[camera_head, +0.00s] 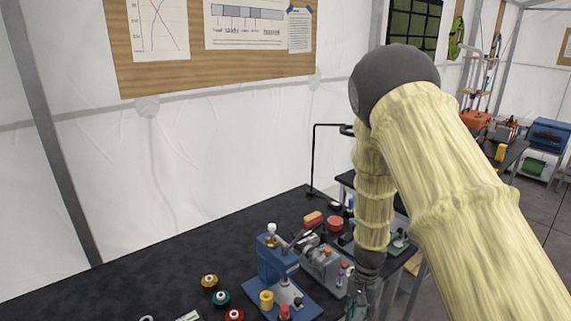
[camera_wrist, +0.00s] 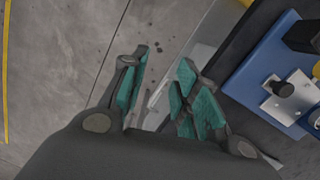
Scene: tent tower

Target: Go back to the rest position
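My gripper (camera_wrist: 160,92) shows in the wrist view with its two green-padded fingers apart and nothing between them. It hangs over the table's edge strip and the grey floor, to the left of a blue base plate (camera_wrist: 255,78). In the head view my arm bends down on the right, and its lower end is beside the table near the bottom edge. The gripper's fingers are small and partly cut off there.
A black table (camera_head: 130,285) carries a blue press (camera_head: 275,262), a grey vise-like device (camera_head: 322,262), several coloured spools and a black stand (camera_head: 313,160). A white tent wall with a wooden board (camera_head: 125,60) stands behind. Open grey floor (camera_wrist: 55,70) lies left in the wrist view.

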